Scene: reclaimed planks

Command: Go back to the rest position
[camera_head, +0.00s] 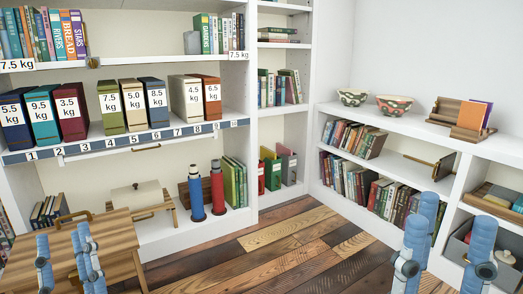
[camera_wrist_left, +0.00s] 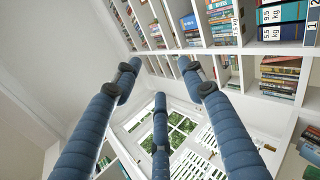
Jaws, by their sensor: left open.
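My left gripper (camera_head: 68,262) is at the lower left of the head view, in front of a wooden cabinet (camera_head: 118,232). Its blue fingers are spread and nothing is between them. In the left wrist view the same gripper (camera_wrist_left: 160,90) shows three blue fingers spread apart, with only distant shelves and a window beyond. My right gripper (camera_head: 440,262) is at the lower right of the head view, in front of the low right shelf. Its blue fingers stand apart with nothing seen between them. Both arms are mostly out of the picture.
A white shelf (camera_head: 230,125) holds several weight-labelled binders (camera_head: 122,106). Red (camera_head: 217,187) and blue (camera_head: 196,193) bottles stand below. Two patterned bowls (camera_head: 394,105) and a wooden holder (camera_head: 460,118) stand on the right shelf. The plank floor (camera_head: 290,240) between is clear.

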